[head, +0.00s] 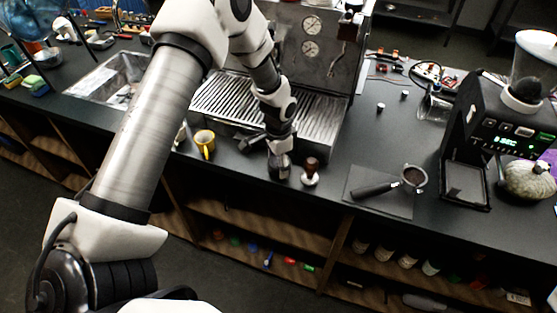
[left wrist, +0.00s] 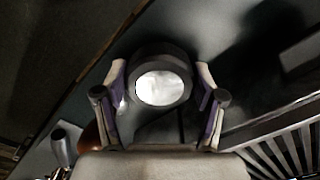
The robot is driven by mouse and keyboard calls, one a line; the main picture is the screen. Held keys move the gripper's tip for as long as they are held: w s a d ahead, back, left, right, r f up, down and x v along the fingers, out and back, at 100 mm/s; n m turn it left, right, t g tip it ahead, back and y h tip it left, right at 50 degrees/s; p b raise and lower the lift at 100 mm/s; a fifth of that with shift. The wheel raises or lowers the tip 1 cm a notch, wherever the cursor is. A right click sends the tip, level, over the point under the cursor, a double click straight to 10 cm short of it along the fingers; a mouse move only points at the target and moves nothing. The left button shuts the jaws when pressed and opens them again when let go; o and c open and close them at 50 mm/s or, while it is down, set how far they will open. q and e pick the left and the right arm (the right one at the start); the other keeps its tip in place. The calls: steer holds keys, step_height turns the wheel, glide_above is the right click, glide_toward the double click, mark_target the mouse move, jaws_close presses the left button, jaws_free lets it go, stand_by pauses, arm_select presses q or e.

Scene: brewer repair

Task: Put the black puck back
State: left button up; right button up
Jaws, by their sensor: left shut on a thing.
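My left gripper (head: 279,165) points down over the front edge of the black counter, in front of the espresso machine. In the left wrist view its two fingers (left wrist: 160,98) are closed on either side of the black puck (left wrist: 160,56), a round dark piece with a bright silvery face. In the head view the gripper mostly hides the puck, and I cannot tell whether it touches the counter. My right gripper is in neither view.
A portafilter (head: 413,177) rests on a dark mat (head: 368,204) to the right, before the grinder (head: 490,135). The counter between tamper and mat is clear.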

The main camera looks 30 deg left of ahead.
mark_target(278, 162)
arm_select(q)
steer(key=shift+f, duration=0.1)
steer(key=o, duration=1.5)
steer(key=shift+o, duration=0.2)
steer(key=shift+r, duration=0.25)
steer(key=shift+r+b, duration=0.3)
steer(key=shift+r, duration=0.05)
step_height(278, 162, up, 11)
steer(key=b, duration=0.2)
steer(key=shift+b, duration=0.4)
